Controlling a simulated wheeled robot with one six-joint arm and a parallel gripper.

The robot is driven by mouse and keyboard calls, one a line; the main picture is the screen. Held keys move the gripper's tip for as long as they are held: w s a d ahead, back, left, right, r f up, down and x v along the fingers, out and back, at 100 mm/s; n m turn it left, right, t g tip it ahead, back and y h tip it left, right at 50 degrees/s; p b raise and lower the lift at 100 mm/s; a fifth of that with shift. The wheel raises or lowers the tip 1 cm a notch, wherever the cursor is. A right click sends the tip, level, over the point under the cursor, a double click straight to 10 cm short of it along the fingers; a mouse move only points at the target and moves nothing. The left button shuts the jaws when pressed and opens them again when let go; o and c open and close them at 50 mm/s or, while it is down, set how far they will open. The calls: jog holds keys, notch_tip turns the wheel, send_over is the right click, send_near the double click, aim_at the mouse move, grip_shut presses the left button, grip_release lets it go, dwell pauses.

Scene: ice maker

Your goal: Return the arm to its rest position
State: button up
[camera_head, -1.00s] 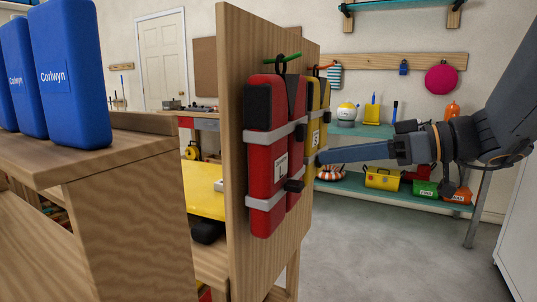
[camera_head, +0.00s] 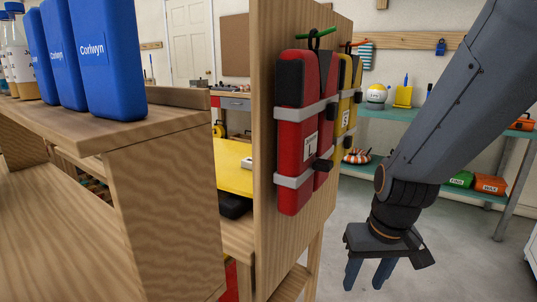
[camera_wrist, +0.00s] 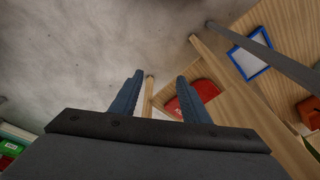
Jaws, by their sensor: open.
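My gripper (camera_head: 368,274) hangs from my arm at the lower right of the head view, fingers pointing down. Its two blue-grey fingers are apart with nothing between them. In the wrist view my gripper (camera_wrist: 158,92) shows both fingers spread over the grey floor and a strip of wood. It is to the right of the wooden panel with the red cases and touches nothing that I can see.
A wooden panel (camera_head: 264,170) carries a strapped red case (camera_head: 297,135) and a yellow one (camera_head: 347,105). Blue Corlwyn containers (camera_head: 108,60) stand on a wooden counter at left. A teal shelf (camera_head: 400,115) stands behind. The concrete floor (camera_head: 455,250) right of my gripper looks clear.

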jog(key=s+a+r+n+g+p, duration=0.1)
jog(key=s+a+r+n+g, duration=0.1)
jog(key=s+a+r, duration=0.6)
jog(key=s+d+r+m+p, duration=0.1)
jog(key=d+r+p, duration=0.5)
jog(key=p, duration=0.9)
jog(key=shift+d+r+m+h, duration=0.35)
jog(key=shift+d+m, duration=0.2)
jog(key=shift+m, duration=0.15)
